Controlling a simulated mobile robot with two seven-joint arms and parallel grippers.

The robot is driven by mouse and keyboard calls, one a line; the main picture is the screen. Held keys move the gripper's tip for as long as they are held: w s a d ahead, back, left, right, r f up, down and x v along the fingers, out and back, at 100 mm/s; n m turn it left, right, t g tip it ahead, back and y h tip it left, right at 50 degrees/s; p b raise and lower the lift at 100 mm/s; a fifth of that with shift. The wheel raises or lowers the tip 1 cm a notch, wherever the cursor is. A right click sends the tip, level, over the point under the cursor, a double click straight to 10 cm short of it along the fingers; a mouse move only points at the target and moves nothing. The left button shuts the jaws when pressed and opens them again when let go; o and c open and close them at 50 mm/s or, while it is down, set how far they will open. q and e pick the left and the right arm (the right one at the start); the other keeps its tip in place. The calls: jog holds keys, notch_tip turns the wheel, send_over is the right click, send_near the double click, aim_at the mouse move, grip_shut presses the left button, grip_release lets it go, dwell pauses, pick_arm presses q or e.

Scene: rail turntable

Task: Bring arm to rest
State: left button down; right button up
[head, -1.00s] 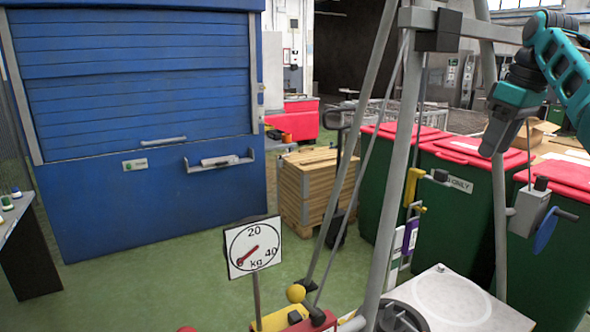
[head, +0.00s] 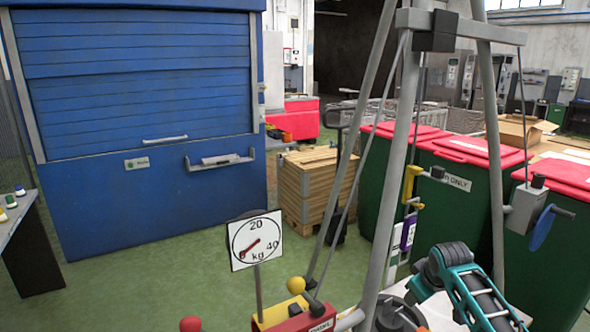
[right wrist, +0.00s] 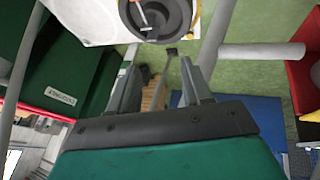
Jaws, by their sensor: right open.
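My right arm, teal and black, comes in at the lower right of the head view, low in front of the green bins. Its gripper is hidden there. In the right wrist view my right gripper (right wrist: 160,82) has its two grey fingers apart with nothing between them. Beyond the fingers is a dark round disc (right wrist: 182,22) on a white plate. My left arm and gripper are not in view.
A grey metal frame (head: 398,150) with a hand crank (head: 545,227) stands close to my right arm. A kg dial (head: 256,241) on a post stands left of it. Green bins (head: 462,215) with red lids are behind. Green floor at left is clear.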

jog(key=s+a+f+t+y, duration=0.1)
jog(key=s+a+f, duration=0.2)
jog(key=s+f, duration=0.35)
jog(key=s+a+f+t, duration=0.1)
jog(key=s+a+f, duration=0.3)
jog(key=s+f, duration=0.3)
jog(key=s+a+r+m+t, duration=0.1)
jog(key=s+a, duration=0.1)
jog(key=s, duration=0.7)
jog(key=s+a+r+m+t+y, duration=0.1)
jog(key=s+a+m+t, duration=0.1)
jog(key=s, duration=0.8)
jog(key=shift+a+r+y, duration=0.25)
jog(key=shift+r+y, duration=0.05)
